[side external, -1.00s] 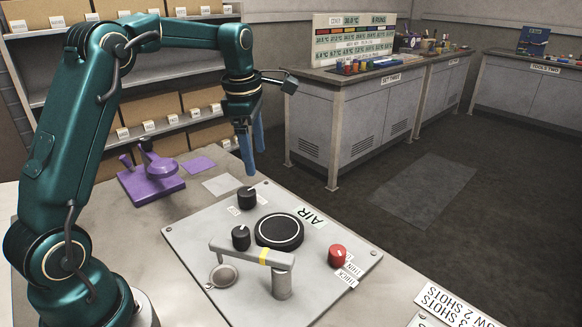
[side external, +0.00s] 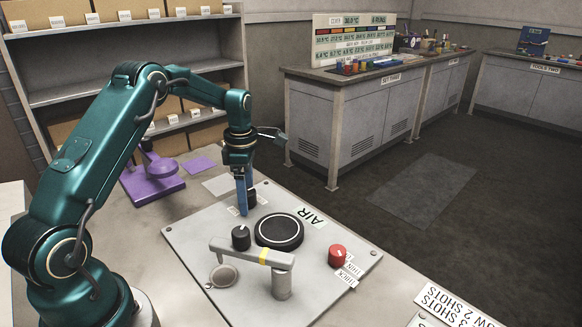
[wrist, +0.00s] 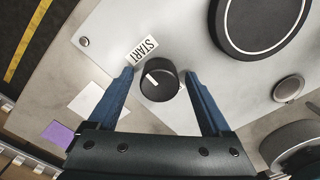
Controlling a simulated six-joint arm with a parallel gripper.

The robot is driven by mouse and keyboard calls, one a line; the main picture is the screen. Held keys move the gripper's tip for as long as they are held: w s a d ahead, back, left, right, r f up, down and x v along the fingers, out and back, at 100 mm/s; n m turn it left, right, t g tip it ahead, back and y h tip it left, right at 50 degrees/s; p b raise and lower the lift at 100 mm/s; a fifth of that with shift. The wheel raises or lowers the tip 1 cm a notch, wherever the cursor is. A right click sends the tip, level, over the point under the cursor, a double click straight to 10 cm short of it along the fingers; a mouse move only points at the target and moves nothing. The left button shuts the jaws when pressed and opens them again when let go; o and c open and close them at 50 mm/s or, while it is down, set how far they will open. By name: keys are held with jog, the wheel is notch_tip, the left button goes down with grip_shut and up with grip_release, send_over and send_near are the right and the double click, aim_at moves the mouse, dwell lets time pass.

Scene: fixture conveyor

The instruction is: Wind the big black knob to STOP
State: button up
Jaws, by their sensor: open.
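A black knob (wrist: 159,84) with a white pointer line stands on the grey panel (wrist: 120,22). In the wrist view its line points left, a little below the START label (wrist: 142,50). My gripper (wrist: 160,74) is open, one finger on each side of the knob, with small gaps showing. A wide black disc (side external: 279,231) lies by the AIR label. I see no readable STOP label.
A grey bar with a yellow band (side external: 250,252) stands on a post in front of the disc. A red knob (side external: 337,255) is at the panel's right. A purple stand (side external: 153,184) is behind left.

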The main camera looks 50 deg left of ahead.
grip_shut()
